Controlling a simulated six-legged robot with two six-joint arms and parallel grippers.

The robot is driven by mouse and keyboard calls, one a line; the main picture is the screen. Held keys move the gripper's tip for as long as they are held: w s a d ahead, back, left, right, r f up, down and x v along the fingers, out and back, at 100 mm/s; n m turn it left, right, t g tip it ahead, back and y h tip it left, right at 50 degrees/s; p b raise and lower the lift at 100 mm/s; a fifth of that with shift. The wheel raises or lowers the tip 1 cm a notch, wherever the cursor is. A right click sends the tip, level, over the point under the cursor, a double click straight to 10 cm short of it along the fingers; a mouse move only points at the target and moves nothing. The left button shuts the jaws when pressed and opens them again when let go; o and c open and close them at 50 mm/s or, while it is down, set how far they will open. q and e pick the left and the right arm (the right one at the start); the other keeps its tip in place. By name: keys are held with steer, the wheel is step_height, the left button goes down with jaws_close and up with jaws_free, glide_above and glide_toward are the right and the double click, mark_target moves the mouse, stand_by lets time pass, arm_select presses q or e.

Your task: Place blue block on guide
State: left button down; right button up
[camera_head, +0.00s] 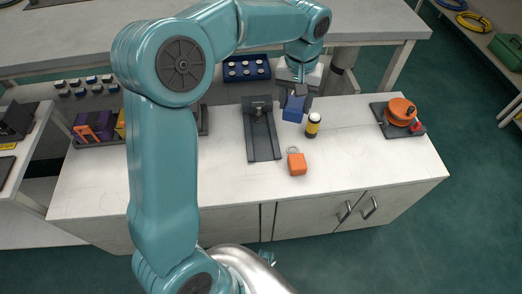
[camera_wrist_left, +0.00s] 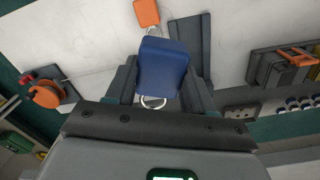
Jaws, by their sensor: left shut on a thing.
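My left gripper (camera_head: 305,100) is shut on the blue block (camera_head: 292,108) and holds it above the white bench, just right of the guide. In the left wrist view the block (camera_wrist_left: 163,68) sits between the two fingers (camera_wrist_left: 160,82), with a metal ring at its near end. The guide (camera_head: 262,135) is a dark grey flat channel with a raised back end, lying on the bench. It shows partly behind the block in the left wrist view (camera_wrist_left: 190,38). The guide's channel looks empty. My right gripper is not seen.
An orange block with a ring (camera_head: 297,164) lies right of the guide's front end. A dark bottle with a yellow band (camera_head: 313,125) stands close to the held block. An orange reel (camera_head: 400,112) is at the right. A blue tray (camera_head: 246,68) stands behind.

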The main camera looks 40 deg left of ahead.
arm_select(q)
steer(key=s+a+f+n+b, duration=0.1)
steer(key=s+a+n+b, duration=0.1)
steer(key=a+n, duration=0.45)
steer(key=shift+m, duration=0.95)
steer(key=f+b, duration=0.1)
steer(key=f, duration=0.5)
steer(key=a+f+b, duration=0.1)
steer(key=f+b, duration=0.1)
steer(key=f, duration=0.5)
steer(key=f+b, duration=0.2)
steer(key=f, duration=0.5)
steer(key=shift+s+a, duration=0.15)
steer(key=shift+a, duration=0.25)
steer(key=shift+f+b, duration=0.15)
steer(key=shift+b, duration=0.15)
steer(key=shift+c, duration=2.1)
jaws_free()
steer(key=shift+s, duration=0.1)
steer(key=shift+r, duration=0.25)
step_height(320, 180, up, 12)
steer(key=p, duration=0.3)
